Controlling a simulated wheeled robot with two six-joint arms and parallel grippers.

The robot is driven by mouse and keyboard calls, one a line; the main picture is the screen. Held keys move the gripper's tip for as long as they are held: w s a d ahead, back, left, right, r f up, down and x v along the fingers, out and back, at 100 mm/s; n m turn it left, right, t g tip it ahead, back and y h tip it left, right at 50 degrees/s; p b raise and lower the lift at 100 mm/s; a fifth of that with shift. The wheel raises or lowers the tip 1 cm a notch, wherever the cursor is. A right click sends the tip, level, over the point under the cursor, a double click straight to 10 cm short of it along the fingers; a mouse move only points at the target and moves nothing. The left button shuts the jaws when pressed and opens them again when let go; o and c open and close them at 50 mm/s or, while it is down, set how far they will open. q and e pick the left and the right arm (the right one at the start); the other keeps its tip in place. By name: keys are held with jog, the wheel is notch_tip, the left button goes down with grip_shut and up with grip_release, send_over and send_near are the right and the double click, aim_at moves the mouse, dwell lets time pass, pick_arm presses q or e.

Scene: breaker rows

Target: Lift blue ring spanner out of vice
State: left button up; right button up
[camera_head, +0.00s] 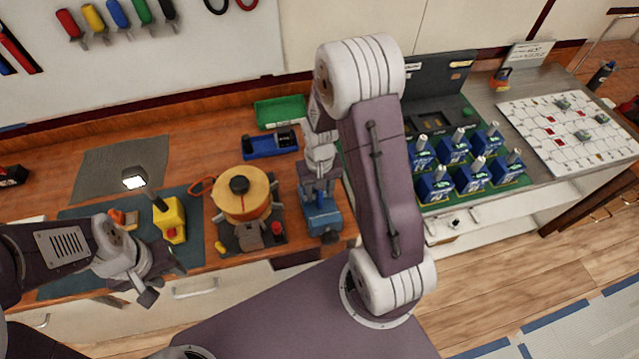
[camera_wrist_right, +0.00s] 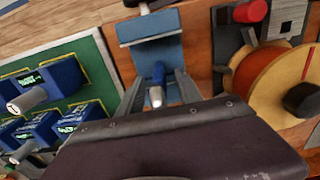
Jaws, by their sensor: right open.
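The blue vice (camera_head: 322,220) stands at the front edge of the wooden bench, and its blue body (camera_wrist_right: 150,27) fills the top middle of the right wrist view. A blue spanner (camera_wrist_right: 158,75) with a shiny metal end points from the vice toward the wrist camera. My right gripper (camera_wrist_right: 157,90) is open, with one finger on each side of the spanner and gaps still showing. In the head view my right gripper (camera_head: 320,188) is over the vice and hides the spanner. My left gripper (camera_head: 165,285) is open and empty at the bench's front left.
An orange spool (camera_head: 240,193) on a dark base stands left of the vice. A blue tray (camera_head: 270,146) and a green tray (camera_head: 281,110) lie behind. Blue breakers (camera_head: 455,150) stand on a green board to the right. A yellow device (camera_head: 170,220) stands near my left arm.

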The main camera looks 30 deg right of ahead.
grip_shut()
jog(key=shift+s, duration=0.15)
jog(key=shift+s+a+r, duration=0.1)
jog(key=shift+s, duration=0.35)
jog(key=shift+r, duration=0.1)
jog(key=shift+r+p, duration=3.7)
